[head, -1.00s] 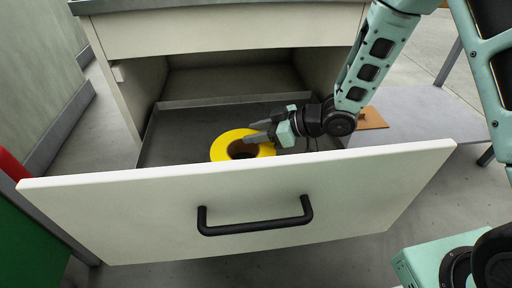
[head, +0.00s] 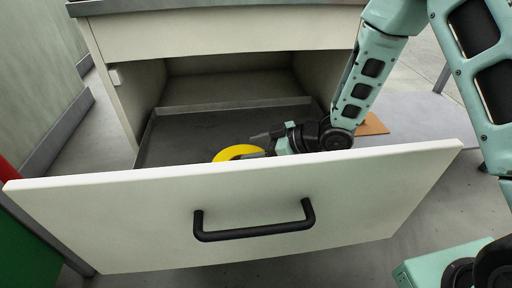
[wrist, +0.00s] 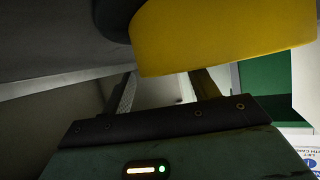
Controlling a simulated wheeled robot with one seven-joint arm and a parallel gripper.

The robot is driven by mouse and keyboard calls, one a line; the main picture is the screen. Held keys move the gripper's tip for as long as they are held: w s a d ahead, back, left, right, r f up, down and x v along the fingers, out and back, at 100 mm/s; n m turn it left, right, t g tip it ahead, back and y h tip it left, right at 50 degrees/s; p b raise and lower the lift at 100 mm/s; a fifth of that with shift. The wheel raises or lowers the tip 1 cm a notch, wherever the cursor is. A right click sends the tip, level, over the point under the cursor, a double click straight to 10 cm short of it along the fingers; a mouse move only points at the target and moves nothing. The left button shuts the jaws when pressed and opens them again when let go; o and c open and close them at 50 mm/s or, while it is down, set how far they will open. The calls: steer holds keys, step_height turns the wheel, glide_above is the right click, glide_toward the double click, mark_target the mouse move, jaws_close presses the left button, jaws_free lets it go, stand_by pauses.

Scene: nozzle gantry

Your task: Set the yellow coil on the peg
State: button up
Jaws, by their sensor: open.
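The yellow coil (head: 237,153) is in the open drawer, just behind its front panel, which hides its lower part. My gripper (head: 259,143) reaches into the drawer from the right, with its fingers at the coil's right side. In the wrist view the coil (wrist: 225,35) fills the upper right and covers the ends of my gripper's fingers (wrist: 165,88). The fingers stand apart. I cannot tell whether they touch the coil. No peg can be made out in these frames.
The white drawer front (head: 110,215) with its black handle (head: 253,221) stands between me and the coil. The drawer's grey floor (head: 190,135) is bare to the left. A brown board (head: 372,125) lies on a grey surface at right. A green panel (head: 28,235) stands at left.

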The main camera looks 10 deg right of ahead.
steer(key=p+v, duration=0.4)
steer(key=v, duration=0.8)
steer(key=shift+p, duration=0.4)
steer(key=shift+r, duration=0.1)
